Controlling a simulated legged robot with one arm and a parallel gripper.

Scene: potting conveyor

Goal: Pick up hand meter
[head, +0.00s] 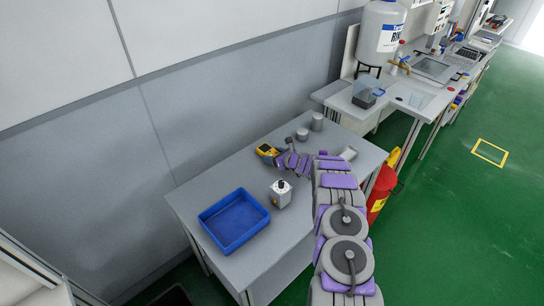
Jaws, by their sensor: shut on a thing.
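The hand meter (266,150) is yellow with a dark face and lies at or just above the grey table, near its wall side. My gripper (278,157) reaches it from the right, with my purple and grey arm stretched over the table's right part. The gripper is shut on the meter at its right end. The fingertips are small in view and partly hidden, and I cannot tell whether the meter touches the table.
On the grey table (190,199) are a blue tray (235,241), a white box-like device (281,199) and two grey cylinders (317,122) at the back. A red bin (376,204) stands right of the table. A second bench (405,112) with a white tank (381,30) is beyond. Green floor is open at right.

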